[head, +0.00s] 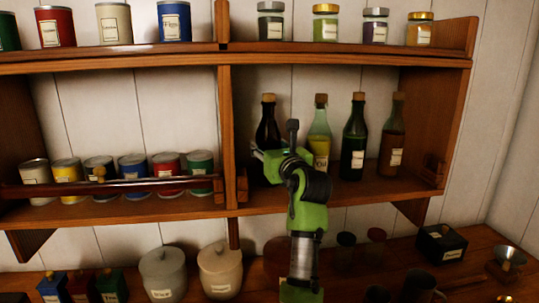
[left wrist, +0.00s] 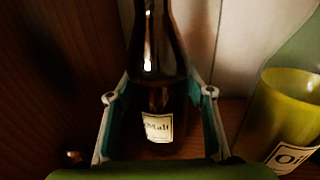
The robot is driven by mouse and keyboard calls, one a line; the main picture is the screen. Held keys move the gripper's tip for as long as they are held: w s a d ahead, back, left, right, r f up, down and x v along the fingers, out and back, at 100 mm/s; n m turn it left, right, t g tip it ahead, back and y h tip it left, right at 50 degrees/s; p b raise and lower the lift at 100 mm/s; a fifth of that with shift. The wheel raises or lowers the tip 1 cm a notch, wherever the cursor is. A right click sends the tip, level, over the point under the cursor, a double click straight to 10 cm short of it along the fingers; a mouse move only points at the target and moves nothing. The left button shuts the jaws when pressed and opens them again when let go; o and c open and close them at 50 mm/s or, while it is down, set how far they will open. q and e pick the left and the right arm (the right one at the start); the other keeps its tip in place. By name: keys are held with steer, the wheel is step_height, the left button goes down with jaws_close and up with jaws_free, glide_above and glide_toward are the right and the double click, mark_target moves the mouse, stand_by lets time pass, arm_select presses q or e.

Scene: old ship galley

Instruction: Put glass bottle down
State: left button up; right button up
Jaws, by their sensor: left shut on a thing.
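A dark glass bottle (head: 268,124) with a cork is at the left end of the right-hand middle shelf compartment. In the left wrist view the bottle (left wrist: 157,92) is upright, with a white label reading "Malt". My left gripper (head: 264,156) is shut on it, one finger on each side of its body. In the head view the gripper and wrist hide its lower part. I cannot tell whether its base touches the shelf (head: 345,196). My right gripper is not in view.
A yellow-green oil bottle (head: 320,135) stands close to the right, then a dark green bottle (head: 354,138) and a brown one (head: 392,138). A wooden divider (head: 228,130) is close on the left. Jars line the upper shelf; canisters (head: 220,270) stand on the counter below.

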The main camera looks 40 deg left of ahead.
arm_select(q)
steer(key=shift+s+r, duration=0.1)
steer(key=shift+s+d+r, duration=0.1)
steer(key=shift+s, duration=0.1)
steer(key=o, duration=1.4)
steer(key=shift+f, duration=0.25)
steer(key=o, duration=0.4)
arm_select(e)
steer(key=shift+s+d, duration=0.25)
